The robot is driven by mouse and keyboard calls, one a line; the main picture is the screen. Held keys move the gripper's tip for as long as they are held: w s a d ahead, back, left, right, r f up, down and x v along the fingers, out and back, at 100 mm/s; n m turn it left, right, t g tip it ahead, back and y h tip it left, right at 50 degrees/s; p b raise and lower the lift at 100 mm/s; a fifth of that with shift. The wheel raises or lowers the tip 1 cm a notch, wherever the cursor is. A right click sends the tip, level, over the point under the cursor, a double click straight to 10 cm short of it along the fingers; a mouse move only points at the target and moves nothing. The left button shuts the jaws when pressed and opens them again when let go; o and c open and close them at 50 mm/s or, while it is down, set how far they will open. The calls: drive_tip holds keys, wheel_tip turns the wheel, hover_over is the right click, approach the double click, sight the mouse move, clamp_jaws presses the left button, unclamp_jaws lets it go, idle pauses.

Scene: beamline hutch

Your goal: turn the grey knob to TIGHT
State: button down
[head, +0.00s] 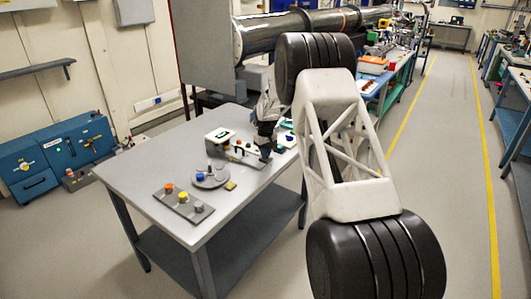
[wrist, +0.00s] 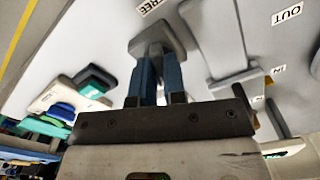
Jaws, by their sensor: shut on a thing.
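My gripper (wrist: 158,52) is shut on a grey knob (wrist: 181,30) in the wrist view, with its two blue fingers close together on it. A label reading FREE (wrist: 150,6) lies just past the knob. No TIGHT label is readable in either view. The fingers cover part of the knob, so I cannot tell its exact setting. In the head view my gripper (head: 266,154) is down at the far part of the grey table (head: 135,172), and the knob it holds is too small or hidden to make out.
Nearer on the table are a plate (head: 165,195) with orange, yellow and grey pieces, and a round grey disc (head: 218,181).

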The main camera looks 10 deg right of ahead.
drive_tip(key=m, duration=0.4)
idle(0.4)
drive_tip(key=c, duration=1.2)
unclamp_jaws()
drive_tip(key=shift+r, duration=3.85)
